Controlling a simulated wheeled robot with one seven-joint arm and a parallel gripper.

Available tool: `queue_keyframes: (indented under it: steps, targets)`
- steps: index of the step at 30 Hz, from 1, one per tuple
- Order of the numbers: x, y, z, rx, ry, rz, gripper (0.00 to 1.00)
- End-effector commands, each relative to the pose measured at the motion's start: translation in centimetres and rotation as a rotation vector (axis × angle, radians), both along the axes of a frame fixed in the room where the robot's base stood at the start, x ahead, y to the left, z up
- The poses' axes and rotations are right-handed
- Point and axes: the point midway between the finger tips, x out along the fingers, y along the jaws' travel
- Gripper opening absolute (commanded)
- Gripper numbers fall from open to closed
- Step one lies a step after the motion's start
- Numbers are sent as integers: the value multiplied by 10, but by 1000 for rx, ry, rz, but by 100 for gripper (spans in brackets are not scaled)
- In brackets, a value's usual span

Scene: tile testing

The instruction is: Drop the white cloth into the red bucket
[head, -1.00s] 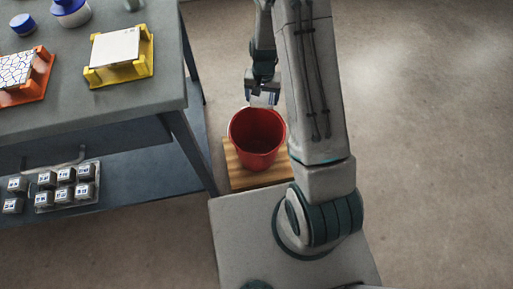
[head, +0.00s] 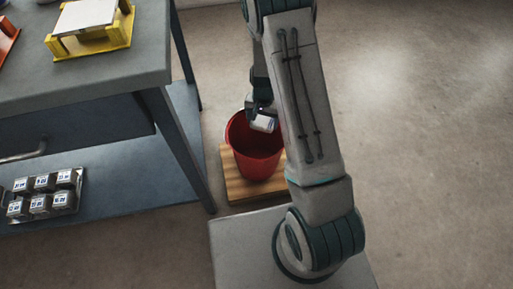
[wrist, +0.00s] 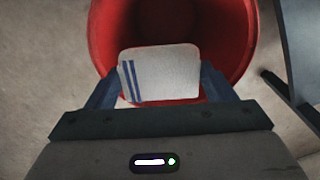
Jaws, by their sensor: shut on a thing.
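The white cloth (wrist: 165,72) is a folded piece with blue stripes near one edge. My gripper (wrist: 160,85) is shut on it, a finger at each side. The red bucket (wrist: 103,25) lies below and beyond the cloth in the wrist view, its opening facing my gripper. In the head view the bucket (head: 255,158) stands upright on a wooden board. There my gripper (head: 262,114) holds the cloth (head: 264,124) at the bucket's mouth, towards its far right rim. Part of the bucket's right side is hidden by my arm.
The wooden board (head: 239,188) lies on the floor under the bucket. A grey workbench (head: 120,85) stands to the left, with a yellow fixture (head: 117,37) on top and a tray of small labelled blocks (head: 66,207) on its lower shelf. The floor at right is clear.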

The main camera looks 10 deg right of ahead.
Motion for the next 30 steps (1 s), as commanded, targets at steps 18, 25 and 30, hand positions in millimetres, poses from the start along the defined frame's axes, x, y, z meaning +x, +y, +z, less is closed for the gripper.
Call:
queue_keyframes:
  steps: [18, 25, 30]
  targets:
    - [0, 0, -39, 0, -1, 1, 47]
    - [0, 0, -39, 0, 0, 1, 100]
    - [0, 0, -36, 0, -1, 1, 100]
